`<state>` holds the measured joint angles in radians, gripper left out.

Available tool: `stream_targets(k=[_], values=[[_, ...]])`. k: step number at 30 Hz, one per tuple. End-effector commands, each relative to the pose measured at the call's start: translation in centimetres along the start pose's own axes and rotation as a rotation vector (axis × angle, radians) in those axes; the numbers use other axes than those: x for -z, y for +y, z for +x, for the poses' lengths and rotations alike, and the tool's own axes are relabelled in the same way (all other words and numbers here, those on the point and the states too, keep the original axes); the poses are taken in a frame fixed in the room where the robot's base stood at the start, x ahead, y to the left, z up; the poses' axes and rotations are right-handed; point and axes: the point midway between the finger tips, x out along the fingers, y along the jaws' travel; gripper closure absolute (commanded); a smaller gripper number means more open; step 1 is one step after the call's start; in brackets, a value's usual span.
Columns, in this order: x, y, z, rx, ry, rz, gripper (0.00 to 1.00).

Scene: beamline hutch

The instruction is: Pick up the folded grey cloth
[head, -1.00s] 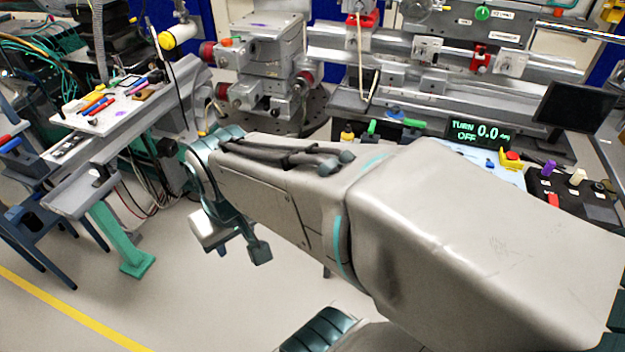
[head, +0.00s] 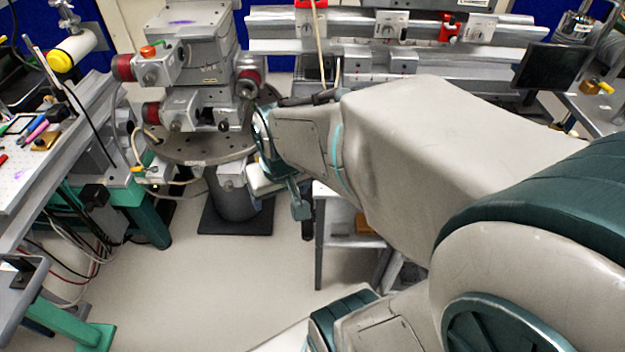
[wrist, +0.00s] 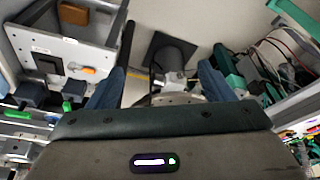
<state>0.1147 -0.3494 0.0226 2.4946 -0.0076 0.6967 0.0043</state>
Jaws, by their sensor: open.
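I cannot make out the folded grey cloth in either view; my arm covers much of the middle and right of the head view. My gripper (head: 280,190) is partly hidden by its own wrist in the head view, in front of the round stage. In the wrist view my gripper (wrist: 160,88) shows two dark blue fingers spread wide apart. Nothing is between them but the background of floor and pedestal.
A pedestal with a round metal plate (head: 185,146) stands beyond my gripper. A bench with tools (head: 40,150) is at the left, on a green frame (head: 148,213). A small table (head: 345,240) stands partly behind my arm. Floor (head: 190,290) is clear in front.

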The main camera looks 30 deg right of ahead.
Motion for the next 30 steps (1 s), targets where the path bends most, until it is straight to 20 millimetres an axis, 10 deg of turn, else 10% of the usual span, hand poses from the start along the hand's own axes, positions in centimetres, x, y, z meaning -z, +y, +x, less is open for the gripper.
stream_targets(k=[3, 15, 21, 30], values=[[0.8, 3.4, 9.0, -0.035, 0.028, 0.081, 0.25], [-0.4, 16.2, 32.3, -0.134, 0.179, 0.319, 0.25], [-2.2, 20.1, 38.3, -0.166, 0.237, 0.391, 0.25], [-2.9, 21.8, 41.2, -0.181, 0.264, 0.421, 0.25]])
